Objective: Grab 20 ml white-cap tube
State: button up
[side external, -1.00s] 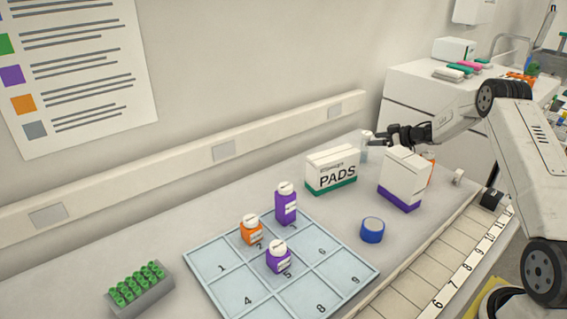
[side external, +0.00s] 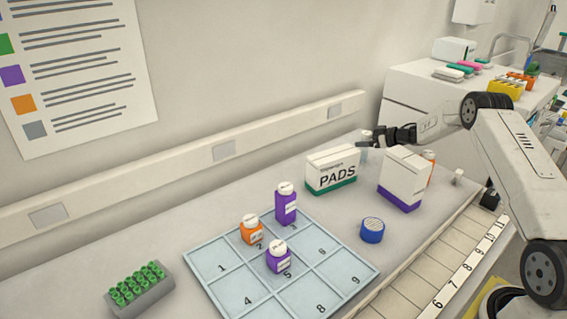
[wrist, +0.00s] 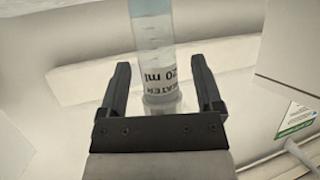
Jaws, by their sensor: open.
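The clear 20 ml tube (wrist: 152,35) shows in the wrist view, its "WATER 20 ml" print upside down. Its pale end (wrist: 162,102) lies near the gripper's palm. My gripper (wrist: 160,66) is open, with one finger on each side of the tube and visible gaps between. In the side view my gripper (side external: 370,140) is at the tube's upper part, behind the white box. Only a sliver of the tube (side external: 364,154) shows there, between the boxes; its cap is hard to make out behind the fingers.
A white and purple box (side external: 402,178) stands in front of the gripper, and a PADS box (side external: 332,170) to its left. An orange bottle (side external: 430,160) is partly hidden at right. A blue round item (side external: 372,230) and a numbered grid mat (side external: 225,288) with several bottles lie nearer.

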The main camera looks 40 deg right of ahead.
grip_shut()
jog(key=shift+r, duration=0.2)
jog(key=shift+r, duration=4.8)
